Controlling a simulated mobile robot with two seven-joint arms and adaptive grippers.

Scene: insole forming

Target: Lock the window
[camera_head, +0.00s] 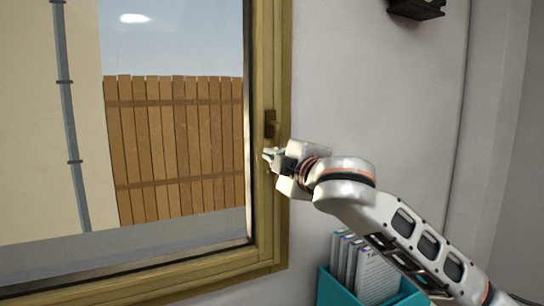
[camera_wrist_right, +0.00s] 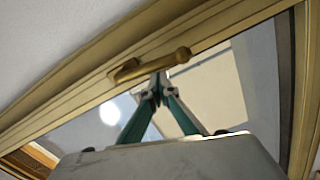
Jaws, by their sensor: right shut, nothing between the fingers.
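The window (camera_head: 180,140) has a wooden frame (camera_head: 268,225) and fills the left of the head view. Its brown handle (camera_head: 270,124) is on the right-hand upright of the frame. In the wrist view the handle (camera_wrist_right: 150,65) lies along the frame, with a rounded end at the right. My right gripper (camera_head: 267,154) is shut and empty, just below the handle in the head view. In the wrist view its fingertips (camera_wrist_right: 156,92) are close to the handle; I cannot tell if they touch it. My left gripper is out of view.
A teal holder (camera_head: 335,290) with several upright folders (camera_head: 368,270) stands below my right arm. A dark fixture (camera_head: 416,9) is on the wall at the top. The wall (camera_head: 380,90) right of the window is otherwise bare. A wooden fence (camera_head: 175,150) shows through the glass.

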